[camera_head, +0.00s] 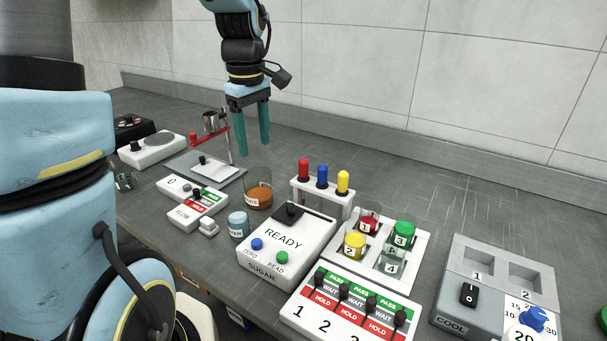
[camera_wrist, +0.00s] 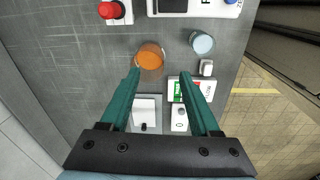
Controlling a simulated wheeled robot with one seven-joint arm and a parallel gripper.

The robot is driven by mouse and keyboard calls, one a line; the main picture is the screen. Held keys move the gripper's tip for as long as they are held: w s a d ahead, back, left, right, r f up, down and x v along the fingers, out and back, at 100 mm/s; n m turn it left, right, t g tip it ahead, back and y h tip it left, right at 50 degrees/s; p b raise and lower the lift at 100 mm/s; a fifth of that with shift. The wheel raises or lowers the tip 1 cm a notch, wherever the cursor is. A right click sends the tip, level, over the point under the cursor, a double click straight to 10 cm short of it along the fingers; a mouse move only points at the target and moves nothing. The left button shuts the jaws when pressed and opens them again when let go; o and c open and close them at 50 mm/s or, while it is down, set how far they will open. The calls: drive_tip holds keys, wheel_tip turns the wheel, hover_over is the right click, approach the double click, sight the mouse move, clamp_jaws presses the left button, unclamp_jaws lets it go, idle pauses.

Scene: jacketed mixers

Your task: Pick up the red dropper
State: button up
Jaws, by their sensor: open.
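The red dropper (camera_head: 303,168) stands upright in the left place of a white rack (camera_head: 322,197), beside a blue dropper (camera_head: 322,175) and a yellow dropper (camera_head: 343,182). In the wrist view the red dropper's cap (camera_wrist: 107,10) shows at the top edge, on the end of the rack (camera_wrist: 126,17). My gripper (camera_head: 253,151) is open and empty, pointing down, to the left of the rack and above the bench. In the wrist view its spread green fingers (camera_wrist: 161,74) reach toward the beaker of orange-brown liquid (camera_wrist: 150,57), away from the red dropper.
The beaker of orange-brown liquid (camera_head: 258,196) and a blue-tinted labelled jar (camera_head: 239,226) stand left of the READY sugar box (camera_head: 287,243). A numbered holder with jars (camera_head: 413,263) is right of the rack. A red-armed stand (camera_head: 209,137) is left of my gripper.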

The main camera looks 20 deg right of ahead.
sight(303, 159)
drive_tip(key=d+r+n, duration=0.1)
drive_tip(key=d, duration=0.2)
drive_tip(key=d+r+n, duration=0.1)
drive_tip(key=d, duration=0.2)
drive_tip(key=d+r+n, duration=0.1)
drive_tip(key=d+n, duration=0.1)
drive_tip(key=d, duration=0.2)
drive_tip(key=shift+s+g, duration=0.3)
drive_tip(key=shift+s, duration=0.1)
wheel_tip(303, 159, down, 5)
drive_tip(key=shift+f+p, duration=0.15)
drive_tip(key=shift+p, duration=0.4)
drive_tip(key=shift+d+f+p, duration=0.2)
drive_tip(key=shift+f+p, duration=1)
drive_tip(key=shift+f, duration=1.5)
clamp_jaws()
